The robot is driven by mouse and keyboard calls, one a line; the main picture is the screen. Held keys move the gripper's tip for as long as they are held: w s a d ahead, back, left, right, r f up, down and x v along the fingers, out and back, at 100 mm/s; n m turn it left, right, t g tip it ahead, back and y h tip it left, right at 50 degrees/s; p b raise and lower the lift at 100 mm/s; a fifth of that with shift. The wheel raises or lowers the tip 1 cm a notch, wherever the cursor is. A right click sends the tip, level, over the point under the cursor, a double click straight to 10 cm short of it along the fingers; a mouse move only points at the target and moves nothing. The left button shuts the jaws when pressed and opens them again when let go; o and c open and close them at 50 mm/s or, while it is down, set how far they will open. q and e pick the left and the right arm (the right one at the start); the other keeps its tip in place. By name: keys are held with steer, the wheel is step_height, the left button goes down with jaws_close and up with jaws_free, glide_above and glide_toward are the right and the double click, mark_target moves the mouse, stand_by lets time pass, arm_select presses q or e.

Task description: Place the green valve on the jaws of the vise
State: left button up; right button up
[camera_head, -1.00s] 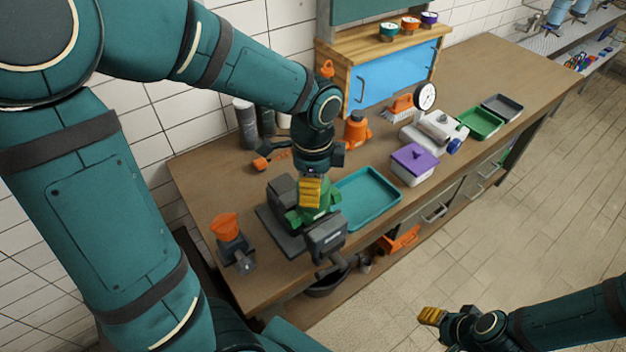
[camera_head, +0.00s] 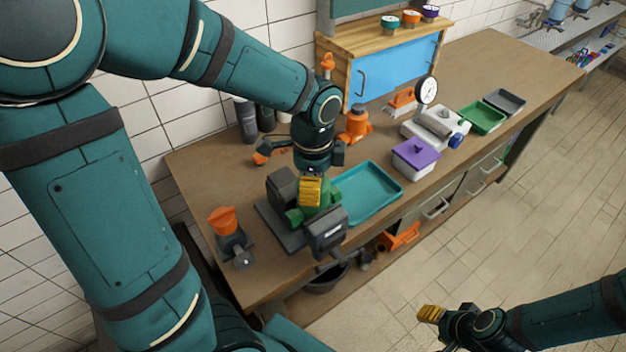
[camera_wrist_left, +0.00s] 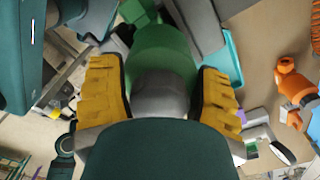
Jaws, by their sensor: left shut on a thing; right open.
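The green valve (camera_head: 295,216) is at the grey vise (camera_head: 326,238) on the near left part of the workbench. In the head view it sits between the vise's two jaw blocks; whether it rests on them I cannot tell. My left gripper (camera_head: 310,192), with yellow fingers, comes down on the valve from above and is shut on it. In the left wrist view the green valve body (camera_wrist_left: 165,50) lies between the yellow fingers of my left gripper (camera_wrist_left: 162,90). My right gripper (camera_head: 430,314) is open and empty, over the floor at the lower right, away from the bench.
A teal tray (camera_head: 398,187) lies right of the vise. A purple-lidded box (camera_head: 415,152), a gauge device (camera_head: 426,92) and a green tray (camera_head: 484,116) stand farther right. An orange-topped item (camera_head: 224,220) stands left of the vise. The bench's far right is clear.

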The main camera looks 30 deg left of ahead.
arm_select(q)
steer(key=shift+f, duration=0.1)
steer(key=o, duration=1.3)
step_height(320, 180, up, 12)
